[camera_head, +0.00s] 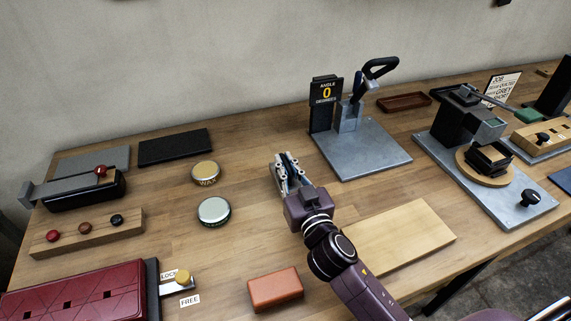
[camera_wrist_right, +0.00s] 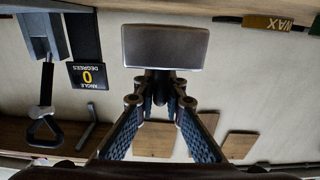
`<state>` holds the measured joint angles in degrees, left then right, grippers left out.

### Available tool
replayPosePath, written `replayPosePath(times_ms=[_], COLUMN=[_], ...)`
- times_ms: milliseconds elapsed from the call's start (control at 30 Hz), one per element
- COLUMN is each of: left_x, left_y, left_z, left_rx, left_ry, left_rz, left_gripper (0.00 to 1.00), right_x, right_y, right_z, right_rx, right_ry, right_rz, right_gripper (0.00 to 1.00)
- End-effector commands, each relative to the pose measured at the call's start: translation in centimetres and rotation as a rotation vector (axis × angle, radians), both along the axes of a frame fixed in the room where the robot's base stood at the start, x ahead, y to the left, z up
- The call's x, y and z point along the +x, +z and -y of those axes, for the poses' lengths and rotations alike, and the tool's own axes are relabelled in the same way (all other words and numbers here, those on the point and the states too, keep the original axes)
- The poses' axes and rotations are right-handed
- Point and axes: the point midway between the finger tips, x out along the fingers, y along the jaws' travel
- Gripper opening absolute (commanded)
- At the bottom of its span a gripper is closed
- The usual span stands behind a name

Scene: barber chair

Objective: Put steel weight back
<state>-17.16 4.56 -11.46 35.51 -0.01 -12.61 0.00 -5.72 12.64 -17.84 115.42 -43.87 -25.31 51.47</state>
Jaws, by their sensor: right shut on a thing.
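My right gripper (camera_head: 286,160) reaches over the middle of the bench, left of the angle-marked press stand. In the right wrist view its fingers (camera_wrist_right: 160,95) close on a dark neck below a grey rectangular block (camera_wrist_right: 165,47), which looks like the steel weight. The block sits just beyond the fingertips. In the head view the fingers and hand mostly hide it, so its gap from the bench top cannot be told. My left gripper is not in view.
The press stand's steel base (camera_head: 363,150) stands to the right. A gold wax tin (camera_head: 205,172) and a silver-lidded tin (camera_head: 214,211) lie to the left. A pale board (camera_head: 400,236) and a reddish block (camera_head: 275,289) lie nearer. Bare bench (camera_head: 250,150) shows beyond the gripper.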

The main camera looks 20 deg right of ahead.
Motion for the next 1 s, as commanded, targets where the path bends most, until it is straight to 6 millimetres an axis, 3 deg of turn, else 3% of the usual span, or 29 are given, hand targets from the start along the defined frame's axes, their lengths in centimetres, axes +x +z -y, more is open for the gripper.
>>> replayPosePath(times_ms=[267, 300, 467, 767, 933, 1000], left_x=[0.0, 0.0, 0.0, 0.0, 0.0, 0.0], left_y=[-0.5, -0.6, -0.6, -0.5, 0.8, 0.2], left_z=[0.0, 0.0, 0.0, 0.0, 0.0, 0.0], left_rx=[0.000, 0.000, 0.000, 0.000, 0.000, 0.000], left_ry=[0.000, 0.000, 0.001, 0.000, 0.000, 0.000], left_rz=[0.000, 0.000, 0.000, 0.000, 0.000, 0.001], left_gripper=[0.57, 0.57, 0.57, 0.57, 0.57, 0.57], right_x=[-0.1, -0.2, -0.2, -0.2, -0.2, -1.3], right_y=[-1.0, -1.7, -1.9, -1.8, -0.4, -1.0], right_z=[-0.1, -0.1, -0.1, -0.2, -0.2, -0.2], right_rx=[0.002, 0.001, 0.002, 0.004, 0.003, 0.007], right_ry=[0.002, 0.000, 0.000, 0.002, 0.002, 0.002], right_rz=[-0.008, -0.023, -0.025, -0.027, -0.027, -0.028], right_gripper=[0.00, 0.11, 0.27, 0.27, 0.27, 0.27])
